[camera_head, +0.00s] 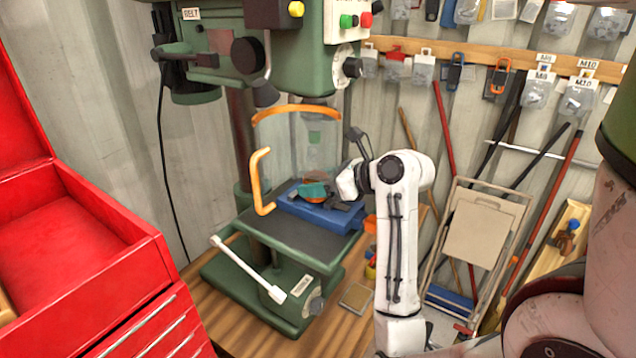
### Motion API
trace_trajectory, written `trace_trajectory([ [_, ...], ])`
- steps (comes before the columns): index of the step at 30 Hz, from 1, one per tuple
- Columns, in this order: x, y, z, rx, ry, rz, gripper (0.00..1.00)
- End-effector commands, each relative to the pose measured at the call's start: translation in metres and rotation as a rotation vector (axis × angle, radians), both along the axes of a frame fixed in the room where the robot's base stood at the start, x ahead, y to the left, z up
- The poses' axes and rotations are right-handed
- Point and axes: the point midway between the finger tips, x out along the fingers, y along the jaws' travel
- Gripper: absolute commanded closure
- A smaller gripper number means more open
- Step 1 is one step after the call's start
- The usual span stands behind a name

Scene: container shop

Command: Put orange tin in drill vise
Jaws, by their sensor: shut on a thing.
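The orange tin (314,190) shows as a small orange and teal round shape at the drill press. It is at the blue drill vise (318,212), which lies on the dark press table. My gripper (333,192) reaches in from the right and is shut on the tin. The tin looks to be at or just above the top of the vise. I cannot tell whether it touches the vise jaws. The fingertips are small and partly hidden by the tin and my wrist.
The green drill press (290,235) stands on a wooden bench, with an orange guard (296,112) above the vise and a white-tipped handle (247,267) in front. A red tool chest (90,260) fills the left. A folded chair (474,240) and long tools lean at the right wall.

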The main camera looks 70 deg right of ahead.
Motion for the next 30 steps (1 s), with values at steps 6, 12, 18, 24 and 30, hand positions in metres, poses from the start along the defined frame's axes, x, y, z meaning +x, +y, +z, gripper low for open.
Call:
trace_trajectory([
  [6, -0.0001, -0.0001, -0.0053, -0.003, -0.002, 0.0, 0.78],
  [12, -0.0002, 0.0, -0.007, -0.001, -0.002, 0.0, 0.78],
  [18, -0.0003, 0.0, -0.0075, -0.001, -0.001, 0.0, 0.21],
  [24, -0.0003, 0.0, -0.0073, -0.001, -0.001, 0.0, 0.13],
  [30, -0.0021, -0.0002, -0.0046, -0.003, -0.002, -0.001, 0.13],
])
